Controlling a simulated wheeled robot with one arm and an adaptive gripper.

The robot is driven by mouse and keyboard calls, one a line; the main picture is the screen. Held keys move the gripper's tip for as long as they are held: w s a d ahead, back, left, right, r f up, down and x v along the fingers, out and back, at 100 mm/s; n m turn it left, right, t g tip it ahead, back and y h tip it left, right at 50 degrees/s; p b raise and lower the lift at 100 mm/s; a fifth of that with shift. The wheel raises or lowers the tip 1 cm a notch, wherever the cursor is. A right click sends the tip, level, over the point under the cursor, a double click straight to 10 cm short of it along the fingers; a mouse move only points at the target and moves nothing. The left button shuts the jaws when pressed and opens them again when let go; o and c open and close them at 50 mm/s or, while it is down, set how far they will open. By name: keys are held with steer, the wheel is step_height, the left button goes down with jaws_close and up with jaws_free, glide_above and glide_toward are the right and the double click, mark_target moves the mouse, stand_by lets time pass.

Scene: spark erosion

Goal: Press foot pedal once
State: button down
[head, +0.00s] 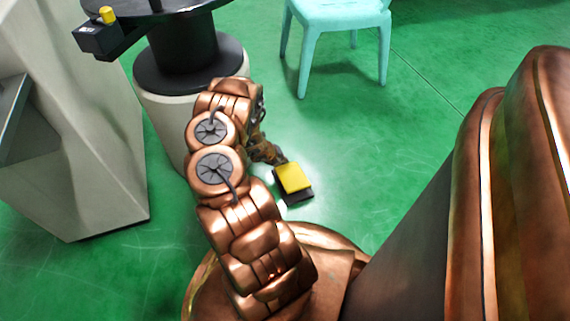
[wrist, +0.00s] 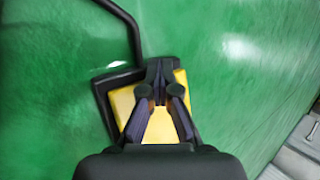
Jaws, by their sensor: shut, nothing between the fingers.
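The foot pedal (head: 293,178) has a yellow top on a black base and lies on the green floor, just right of my arm in the head view. In the wrist view the yellow pedal (wrist: 122,100) is straight ahead of my gripper (wrist: 159,68). The gripper's fingers are together and empty, pointing down and overlapping the pedal's face. In the head view my gripper (head: 279,158) reaches to the pedal's upper left edge. I cannot tell whether the fingertips touch the pedal. The fingers hide the middle of the pedal.
A black cable or bar (wrist: 130,25) runs from the pedal's base in the wrist view. A round pedestal (head: 165,125) and a grey cabinet (head: 95,150) stand at left. A turquoise chair (head: 338,18) stands behind. Green floor (head: 400,130) is clear right of the pedal.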

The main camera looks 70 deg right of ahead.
mark_target(284, 168)
steer(key=shift+y, duration=0.3)
steer(key=shift+s+a+f+b, duration=0.45)
steer(key=shift+a+f, duration=0.15)
steer(key=shift+f, duration=0.2)
steer(key=shift+s+a+f+b, duration=0.3)
steer(key=shift+s+a+f, duration=0.2)
steer(key=shift+f, duration=0.25)
stand_by(0.3)
steer(key=shift+w+r, duration=0.1)
steer(key=shift+r, duration=0.1)
steer(key=shift+w+d+r+p, duration=0.1)
steer(key=shift+r+p, duration=0.3)
steer(key=shift+r, duration=0.15)
steer(key=shift+w+d+r+p, duration=0.1)
steer(key=shift+r+p, duration=0.3)
steer(key=shift+r, duration=0.2)
steer(key=shift+d, duration=0.1)
step_height(284, 168, up, 6)
steer(key=w+d+p, duration=0.2)
steer(key=p, duration=0.1)
steer(key=shift+d, duration=0.2)
stand_by(0.4)
